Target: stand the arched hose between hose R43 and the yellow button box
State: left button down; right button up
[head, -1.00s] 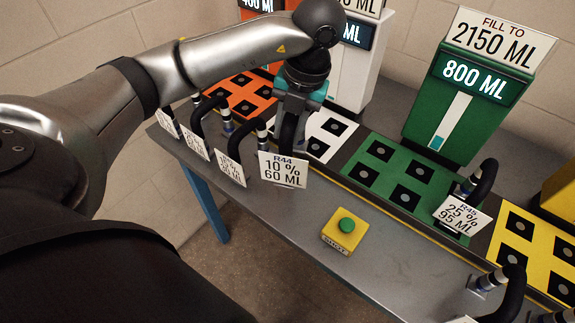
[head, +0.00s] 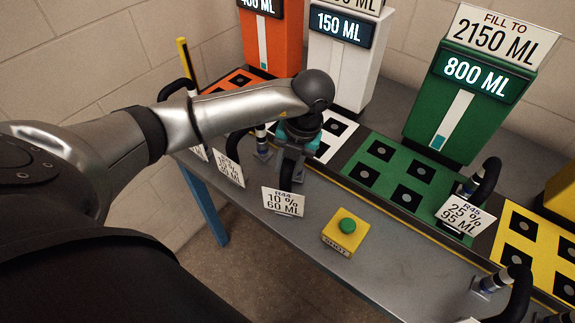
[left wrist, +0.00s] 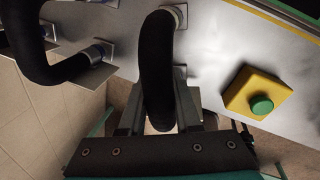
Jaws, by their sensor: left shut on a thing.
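The arched black hose with the R44 card (head: 283,201) is in my left gripper (head: 291,152), near the table's front edge. In the left wrist view the hose (left wrist: 157,65) runs between the two fingers (left wrist: 160,112), which are shut on it. I cannot tell whether its ends touch the table. The yellow button box (head: 345,233) with a green button is to its right; it also shows in the left wrist view (left wrist: 257,93). The neighbouring hose on the left (head: 233,146), apparently R43, has a card too small to read surely; my arm partly hides it. My right gripper is out of view.
The grey table (head: 400,268) has bare room around the button box. Behind are mats with black squares and a green dispenser (head: 462,100). Hose R45 (head: 487,178) stands at the right, another hose (head: 518,296) at the bottom right.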

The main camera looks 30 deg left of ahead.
pick_arm(q)
jog(key=shift+f, duration=0.1)
jog(key=c, duration=0.6)
grip_release()
jog(key=shift+r, duration=0.25)
jog(key=r, duration=0.2)
jog(key=d+r, duration=0.1)
jog(key=r, duration=0.3)
jog(key=shift+w+d+r, duration=0.2)
jog(key=shift+w+r, duration=0.1)
jog(key=shift+r, duration=0.1)
jog(key=shift+d+r+p, duration=0.25)
jog(key=shift+r+p, duration=0.15)
jog(key=shift+r, duration=0.8)
jog(key=shift+d+r+p, duration=0.2)
jog(key=shift+r+p, duration=0.15)
jog(key=shift+r, duration=0.85)
